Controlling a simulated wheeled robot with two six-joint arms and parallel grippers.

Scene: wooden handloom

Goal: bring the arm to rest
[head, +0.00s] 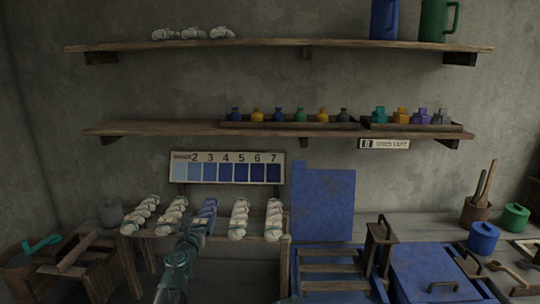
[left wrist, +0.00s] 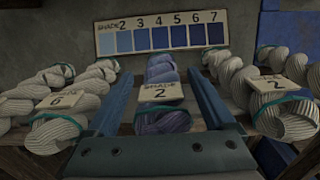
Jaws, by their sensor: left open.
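My left gripper (head: 192,240) is open, in front of the rack of yarn skeins in the head view. In the left wrist view its two blue fingers (left wrist: 163,98) stand wide apart, pointing toward the rack. A blue skein (head: 207,211) with a "SHADE 2" tag shows between the fingers in the left wrist view (left wrist: 165,121), with a gap on each side. My right gripper is not in view.
A shade card (head: 228,167) numbered up to 7 is behind the skeins. A blue panel (head: 322,205) and blue-lidded chest (head: 432,270) stand to the right. A wooden stand (head: 75,262) is at left. Two shelves, the lower one (head: 200,128) with small bottles, run above.

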